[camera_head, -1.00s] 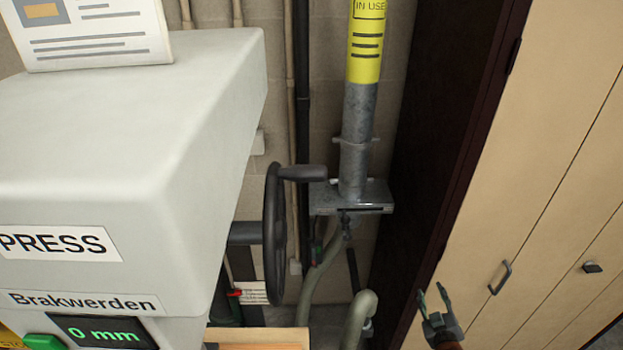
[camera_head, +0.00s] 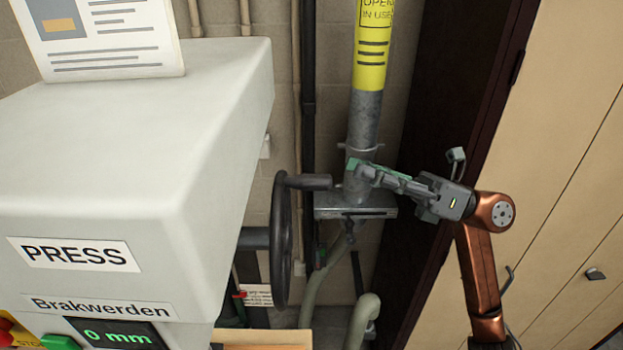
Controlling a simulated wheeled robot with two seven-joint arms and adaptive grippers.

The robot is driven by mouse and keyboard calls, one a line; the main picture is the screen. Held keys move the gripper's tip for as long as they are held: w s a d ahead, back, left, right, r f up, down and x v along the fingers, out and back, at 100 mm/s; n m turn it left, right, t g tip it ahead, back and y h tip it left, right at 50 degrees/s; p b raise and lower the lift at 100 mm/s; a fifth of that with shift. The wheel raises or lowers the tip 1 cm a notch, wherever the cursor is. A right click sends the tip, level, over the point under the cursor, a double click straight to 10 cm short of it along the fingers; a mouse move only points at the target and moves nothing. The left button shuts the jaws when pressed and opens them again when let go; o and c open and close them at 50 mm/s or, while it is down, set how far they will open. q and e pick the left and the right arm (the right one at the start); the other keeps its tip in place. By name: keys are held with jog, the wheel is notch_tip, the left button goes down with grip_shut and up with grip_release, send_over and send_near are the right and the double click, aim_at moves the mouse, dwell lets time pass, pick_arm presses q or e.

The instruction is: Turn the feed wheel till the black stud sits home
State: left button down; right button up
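The feed wheel (camera_head: 281,255) is a dark handwheel seen nearly edge-on, on a shaft from the right side of the grey press (camera_head: 130,165). Its crank handle (camera_head: 308,183) sticks out to the right near the top of the rim. My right gripper (camera_head: 354,167) points left, a little right of the handle's end and apart from it in the picture. Its fingers overlap in this view, so I cannot tell the gap between them; nothing shows held. The black stud cannot be made out. My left gripper is out of view.
The press display (camera_head: 115,334) reads 0 mm, beside a green button (camera_head: 61,343). Behind my gripper stands a grey duct pipe (camera_head: 362,120) with a yellow label and a slide gate (camera_head: 375,207). Tan cabinets (camera_head: 560,170) line the right side.

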aim_at(285, 181)
jog(key=a+n+h, duration=0.1)
jog(key=a, duration=0.2)
jog(key=s+a+n+h+p, duration=0.1)
jog(key=a, duration=0.2)
jog(key=s+a+n+g+h+p, duration=0.1)
jog(key=a, duration=0.2)
jog(key=shift+a+f+h, duration=0.2)
jog(key=shift+f+h, duration=0.1)
jog(key=shift+h, duration=0.1)
grip_shut()
dwell(0.5)
